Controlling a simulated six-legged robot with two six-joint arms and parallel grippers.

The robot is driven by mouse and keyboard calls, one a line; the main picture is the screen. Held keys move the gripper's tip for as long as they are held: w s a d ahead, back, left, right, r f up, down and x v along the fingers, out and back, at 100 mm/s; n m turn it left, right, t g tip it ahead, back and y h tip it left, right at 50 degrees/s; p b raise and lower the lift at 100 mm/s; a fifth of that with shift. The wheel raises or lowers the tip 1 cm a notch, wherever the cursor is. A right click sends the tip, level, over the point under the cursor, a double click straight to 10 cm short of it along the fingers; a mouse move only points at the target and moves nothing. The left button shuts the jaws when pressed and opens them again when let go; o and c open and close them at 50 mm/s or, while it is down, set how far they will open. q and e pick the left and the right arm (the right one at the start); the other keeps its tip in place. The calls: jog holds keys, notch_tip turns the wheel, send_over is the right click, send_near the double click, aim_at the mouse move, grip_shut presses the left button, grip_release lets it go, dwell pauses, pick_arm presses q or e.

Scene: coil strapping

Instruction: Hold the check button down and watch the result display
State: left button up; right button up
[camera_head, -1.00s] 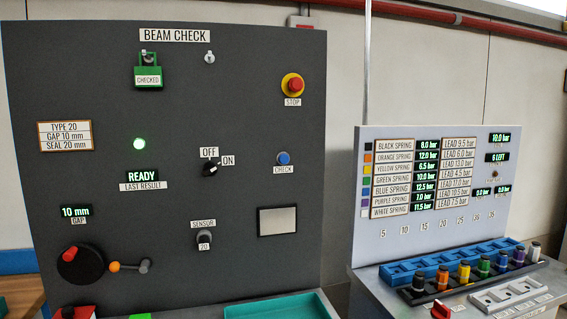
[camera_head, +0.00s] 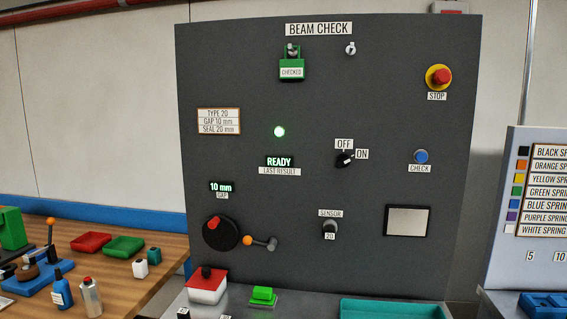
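The blue check button (camera_head: 421,156) sits on the right part of the dark BEAM CHECK panel (camera_head: 380,90), above its CHECK label. The result display (camera_head: 280,161) reads READY in green, above the label LAST RESULT. A green lamp (camera_head: 279,132) is lit above it. The OFF/ON knob (camera_head: 345,160) is turned toward ON. Neither of my grippers is in view, and nothing touches the button.
A red stop button (camera_head: 439,77) is above the check button. A teal tray (camera_head: 395,309) lies on the ledge below. A wooden bench (camera_head: 125,275) with trays and bottles is at left; a spring board (camera_head: 505,200) is at right.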

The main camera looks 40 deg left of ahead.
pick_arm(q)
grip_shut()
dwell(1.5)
